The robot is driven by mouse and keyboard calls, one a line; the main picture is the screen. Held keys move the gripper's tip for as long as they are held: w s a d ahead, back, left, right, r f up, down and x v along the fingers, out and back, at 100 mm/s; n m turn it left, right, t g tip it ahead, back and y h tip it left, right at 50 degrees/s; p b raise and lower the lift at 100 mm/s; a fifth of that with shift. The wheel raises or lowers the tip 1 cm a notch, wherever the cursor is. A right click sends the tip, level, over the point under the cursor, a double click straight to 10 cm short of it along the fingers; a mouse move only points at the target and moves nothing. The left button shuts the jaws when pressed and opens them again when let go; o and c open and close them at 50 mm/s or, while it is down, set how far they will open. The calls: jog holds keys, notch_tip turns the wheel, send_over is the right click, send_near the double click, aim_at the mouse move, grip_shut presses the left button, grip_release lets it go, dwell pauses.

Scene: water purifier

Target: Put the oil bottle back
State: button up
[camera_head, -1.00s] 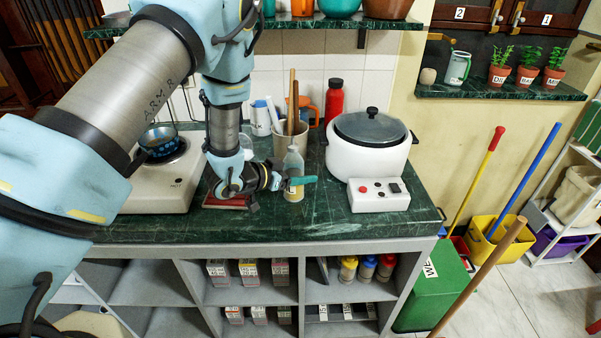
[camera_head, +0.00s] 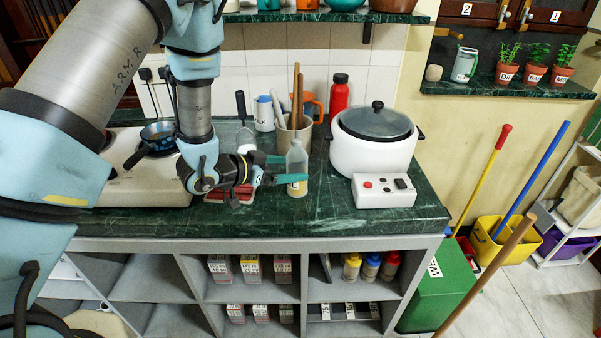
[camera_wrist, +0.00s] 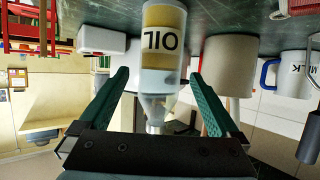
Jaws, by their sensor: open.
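The oil bottle (camera_head: 297,168) is clear with yellowish contents and stands upright on the green marble counter (camera_head: 330,215), left of the white cooker. My gripper (camera_head: 288,170) is low over the counter, pointing right. Its two green fingers are spread apart, with the bottle between them. In the wrist view, which is upside down, the bottle's OIL label (camera_wrist: 160,42) shows, and its neck reaches back between the open fingers of my gripper (camera_wrist: 158,74). There is a visible gap on each side of the neck.
Behind the bottle stand a beige utensil holder (camera_head: 291,137), a white milk jug (camera_head: 264,113) and a red bottle (camera_head: 339,95). The white cooker (camera_head: 372,145) is to the right. A stove (camera_head: 150,180) with a blue pan (camera_head: 157,133) is left.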

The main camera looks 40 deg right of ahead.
jog(key=b+v, duration=0.1)
jog(key=v, duration=0.5)
dwell(0.4)
